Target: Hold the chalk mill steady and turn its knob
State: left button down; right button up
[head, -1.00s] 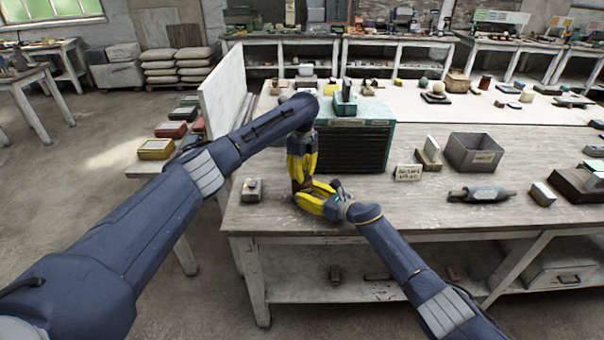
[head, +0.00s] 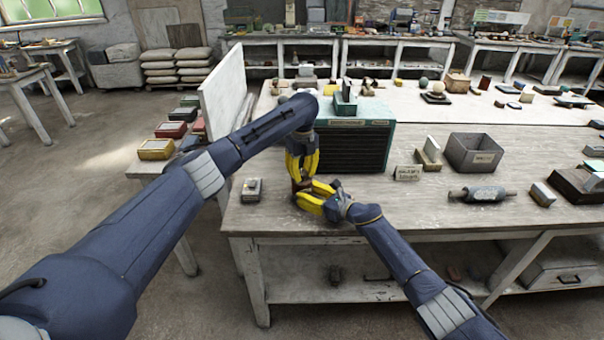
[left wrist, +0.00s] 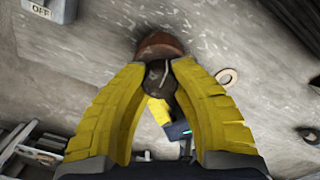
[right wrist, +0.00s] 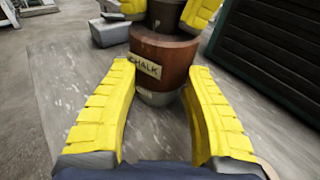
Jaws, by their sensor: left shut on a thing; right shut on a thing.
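The chalk mill (right wrist: 165,65) stands upright on the bench, a reddish-brown body with a CHALK label and a pale grey base. In the head view it is mostly hidden by my grippers. My left gripper (head: 300,178) comes down from above and is shut on the dark knob (left wrist: 158,78) at its top; the mill's brown body (left wrist: 160,46) shows beyond the fingertips in the left wrist view. My right gripper (head: 308,193) reaches in low from the front right. Its fingers lie either side of the mill's lower body, shut on it.
A small grey box (head: 251,190), marked OFF in the left wrist view (left wrist: 48,10), sits left of the mill. A dark-fronted teal cabinet (head: 352,148) stands close behind right. A name card (head: 407,173), grey bin (head: 472,152) and roller (head: 482,194) lie further right.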

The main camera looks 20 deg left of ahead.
aim_at(303, 172)
pick_arm(q)
jog(key=shift+d, duration=0.1)
pick_arm(e)
jog(key=shift+s+a+r, duration=0.1)
jog(key=shift+a, duration=0.05)
pick_arm(q)
jog(key=c, duration=0.9)
grip_release()
pick_arm(e)
jog(key=shift+c, duration=0.4)
pick_arm(q)
notch_tip(303, 172, up, 12)
jog(key=shift+s, duration=0.1)
pick_arm(e)
jog(key=o, duration=1.9)
jog(key=shift+d, duration=0.25)
